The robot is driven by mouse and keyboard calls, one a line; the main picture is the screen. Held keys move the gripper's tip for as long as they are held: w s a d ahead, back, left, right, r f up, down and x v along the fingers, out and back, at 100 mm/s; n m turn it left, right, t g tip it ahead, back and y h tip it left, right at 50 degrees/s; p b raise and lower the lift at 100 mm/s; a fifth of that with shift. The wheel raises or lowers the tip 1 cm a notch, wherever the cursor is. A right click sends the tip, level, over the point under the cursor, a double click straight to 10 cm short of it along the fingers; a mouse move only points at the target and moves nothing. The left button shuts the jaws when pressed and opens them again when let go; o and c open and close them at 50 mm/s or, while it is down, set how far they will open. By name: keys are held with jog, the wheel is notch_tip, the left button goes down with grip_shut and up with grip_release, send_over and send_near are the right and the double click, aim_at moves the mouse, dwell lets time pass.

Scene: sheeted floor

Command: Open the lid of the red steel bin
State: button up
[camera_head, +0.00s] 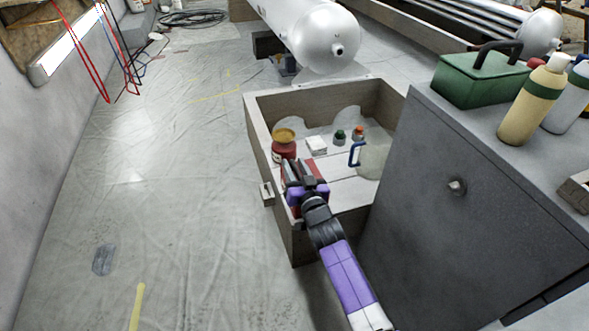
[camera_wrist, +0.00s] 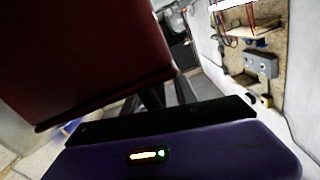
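A red box-like body (camera_head: 285,170), likely the red steel bin, shows only in part behind my gripper (camera_head: 299,171) at the left inner side of a wooden crate. Its lid cannot be made out in the head view. A large dark red flat panel (camera_wrist: 85,50) fills the upper left of the wrist view, with its lower edge close to my gripper (camera_wrist: 168,92). I cannot tell whether they touch. My gripper's dark fingers point up and away in the head view. Their gap is too dark and small to judge.
The wooden crate (camera_head: 298,240) also holds a red tub with a yellow top (camera_head: 284,150), small bottles and a clear jug with a blue handle (camera_head: 372,158). A grey cabinet (camera_head: 430,190) stands close on the right.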

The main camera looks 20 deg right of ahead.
jog(key=shift+w, duration=0.15)
grip_shut()
dwell(1.4)
